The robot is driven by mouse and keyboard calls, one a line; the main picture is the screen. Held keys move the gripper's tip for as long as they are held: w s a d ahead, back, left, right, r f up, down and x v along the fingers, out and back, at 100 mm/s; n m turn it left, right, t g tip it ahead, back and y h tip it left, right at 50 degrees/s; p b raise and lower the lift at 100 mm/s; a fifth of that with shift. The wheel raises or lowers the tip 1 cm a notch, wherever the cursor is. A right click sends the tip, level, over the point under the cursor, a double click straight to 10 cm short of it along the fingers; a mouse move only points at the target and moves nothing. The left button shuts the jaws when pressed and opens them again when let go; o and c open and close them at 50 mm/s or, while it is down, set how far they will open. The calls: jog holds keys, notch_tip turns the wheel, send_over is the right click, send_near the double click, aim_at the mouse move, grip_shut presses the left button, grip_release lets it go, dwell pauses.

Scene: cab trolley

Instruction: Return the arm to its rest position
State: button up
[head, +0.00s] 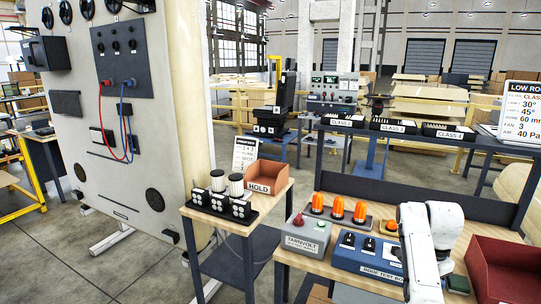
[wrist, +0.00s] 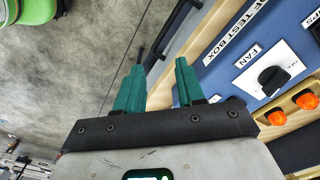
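My white arm (head: 428,245) is bent over the right part of the front bench in the head view, and its gripper is hidden there. In the wrist view my gripper (wrist: 158,68) shows two green fingers set apart, with nothing held between them. The fingers are over the floor side of the bench edge, beside the blue roof test box (wrist: 238,45). The same blue box (head: 362,262) stands on the bench left of my arm in the head view.
Orange beacons (head: 337,207) stand behind the blue box. A grey Tarnvolt box (head: 305,237) is to its left and a dark red bin (head: 503,268) is right of my arm. A small trolley (head: 238,232) stands left. Bare floor (head: 85,262) lies further left.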

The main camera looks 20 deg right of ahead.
jog(key=s+a+f+n, duration=0.4)
jog(key=a+f+n, duration=0.15)
jog(key=a, duration=0.35)
jog(key=s+a+f+n, duration=0.45)
jog(key=a+f, duration=0.25)
jog(key=a, duration=0.2)
jog(key=s+a+n+t, duration=0.1)
jog(key=s+a+n, duration=0.8)
jog(key=s+a, duration=0.5)
jog(key=shift+s+r, duration=0.3)
jog(key=shift+s, duration=0.8)
